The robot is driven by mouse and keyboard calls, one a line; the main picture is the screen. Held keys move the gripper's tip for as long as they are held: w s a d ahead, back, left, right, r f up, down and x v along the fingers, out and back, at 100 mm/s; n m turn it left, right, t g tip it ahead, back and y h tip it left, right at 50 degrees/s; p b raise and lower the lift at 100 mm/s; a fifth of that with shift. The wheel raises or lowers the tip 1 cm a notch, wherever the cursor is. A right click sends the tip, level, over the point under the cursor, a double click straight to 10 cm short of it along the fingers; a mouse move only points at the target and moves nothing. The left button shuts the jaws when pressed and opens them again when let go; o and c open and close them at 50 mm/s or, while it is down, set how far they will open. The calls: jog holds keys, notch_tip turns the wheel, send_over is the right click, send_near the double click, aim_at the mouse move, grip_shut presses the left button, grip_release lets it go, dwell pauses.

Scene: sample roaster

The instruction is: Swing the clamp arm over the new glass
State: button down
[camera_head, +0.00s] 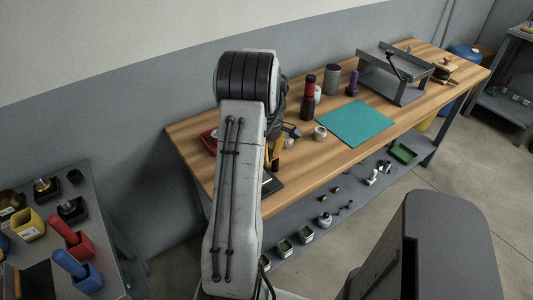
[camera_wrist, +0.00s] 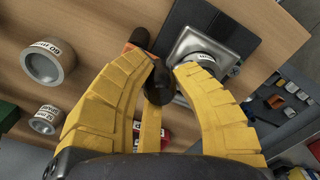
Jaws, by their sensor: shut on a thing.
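In the wrist view, my gripper (camera_wrist: 166,73) has its yellow fingers closed around a small dark knob (camera_wrist: 159,90). A narrow yellow bar (camera_wrist: 151,128) runs below the knob between the fingers; it may be the clamp arm, but its ends are hidden. A square metal holder (camera_wrist: 187,45) with a round, labelled piece (camera_wrist: 206,60) in it lies just right of the fingertips. The round piece may be the glass; the right finger covers part of it. In the head view, my arm hides most of the gripper; only yellow parts (camera_head: 275,150) show beside it.
A black slab (camera_wrist: 246,38) lies beside the holder. A dark handle with an orange part (camera_wrist: 139,39) stands close to the left fingertip. Labelled rings (camera_wrist: 31,64) (camera_wrist: 38,122) lie at left. In the head view, a teal mat (camera_head: 356,123) lies clear on the wooden bench (camera_head: 420,112).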

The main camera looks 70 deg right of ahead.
jog(key=shift+s+a+f+n, duration=0.15)
jog(key=shift+a+n, duration=0.05)
jog(key=shift+n, duration=0.2)
jog(key=c, duration=1)
grip_release()
jog(key=shift+d, duration=0.1)
jog(key=shift+r, duration=0.2)
notch_tip(320, 180, up, 12)
jog(key=shift+f, duration=0.1)
dwell(0.4)
